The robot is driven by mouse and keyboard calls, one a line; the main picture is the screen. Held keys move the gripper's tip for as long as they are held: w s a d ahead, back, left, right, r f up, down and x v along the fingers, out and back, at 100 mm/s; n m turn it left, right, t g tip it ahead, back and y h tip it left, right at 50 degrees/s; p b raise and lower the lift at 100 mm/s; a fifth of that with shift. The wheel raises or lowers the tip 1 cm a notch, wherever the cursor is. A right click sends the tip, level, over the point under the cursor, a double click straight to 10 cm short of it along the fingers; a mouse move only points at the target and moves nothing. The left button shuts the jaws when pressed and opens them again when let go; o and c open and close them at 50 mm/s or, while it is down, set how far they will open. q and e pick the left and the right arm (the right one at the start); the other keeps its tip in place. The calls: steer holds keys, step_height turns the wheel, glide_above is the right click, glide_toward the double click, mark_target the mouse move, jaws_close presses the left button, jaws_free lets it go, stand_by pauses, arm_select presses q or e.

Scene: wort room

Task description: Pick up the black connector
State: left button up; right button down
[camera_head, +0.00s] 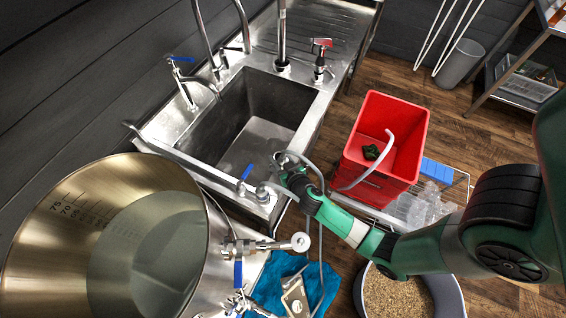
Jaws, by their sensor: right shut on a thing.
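My right gripper (288,168) reaches in from the right to the near right corner of the steel sink (235,155). It is shut at the end of a grey hose (321,210), which loops over the gripper and hangs down in front of it. The jaws are small and dark here, so a black connector between them cannot be made out clearly. A small dark piece (371,152) lies in the red crate (378,112), apart from the gripper; I cannot tell what it is. My left gripper is not in view.
A big steel kettle (45,235) stands at the front left, with a valve (250,246) pointing right. A blue cloth (275,275) lies below the valve. A bucket of grain (395,295) is under my right arm.

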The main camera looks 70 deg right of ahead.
steer(key=shift+r, duration=0.15)
steer(key=shift+r, duration=0.25)
step_height(320, 180, up, 3)
steer(key=shift+f+p, duration=0.2)
steer(key=shift+p, duration=0.6)
steer(key=r, duration=0.1)
steer(key=s+a+r+p, duration=0.1)
steer(key=s+a+r, duration=0.1)
steer(key=r, duration=0.1)
steer(key=shift+s+a, duration=0.1)
steer(key=shift+s, duration=0.15)
step_height(320, 180, up, 2)
steer(key=s+a+p, duration=0.1)
steer(key=s, duration=0.1)
steer(key=p, duration=0.2)
glide_toward(284, 158)
step_height(284, 158, up, 4)
steer(key=s, duration=0.1)
steer(key=shift+s+a+f, duration=0.1)
steer(key=shift+s+a, duration=0.1)
